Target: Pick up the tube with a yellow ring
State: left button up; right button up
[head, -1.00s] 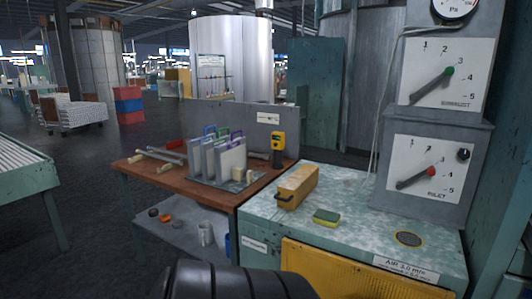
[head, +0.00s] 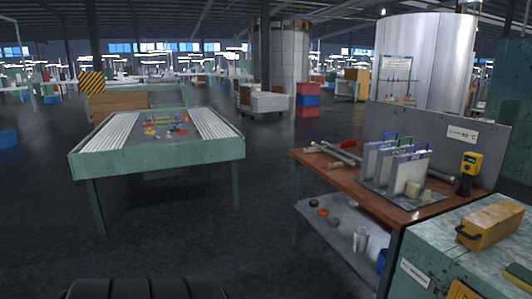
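No tube with a yellow ring can be made out at this distance. On the wooden workbench (head: 372,189) at right, a few pale tubes or rods (head: 338,154) lie at the left end; one has a cream-coloured end. Several small coloured items (head: 166,130) lie in the middle of a green table (head: 158,161) at left, too small to tell what they are. Neither of my grippers is in view.
Upright grey panels with coloured handles (head: 393,165) and a yellow handheld device (head: 469,163) stand on the workbench. A green cabinet with a yellow box (head: 490,226) is at lower right. Dark floor (head: 255,225) is clear between the two tables.

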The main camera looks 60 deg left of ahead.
aim_at(348, 162)
jog(key=i+j+u, duration=0.1)
jog(key=u, duration=1.6)
jog(key=i+l+u, duration=0.1)
jog(key=i+l, duration=0.3)
jog(key=i, duration=0.2)
jog(key=i+l+u, duration=0.1)
jog(key=i+l, duration=0.35)
jog(key=i, duration=0.15)
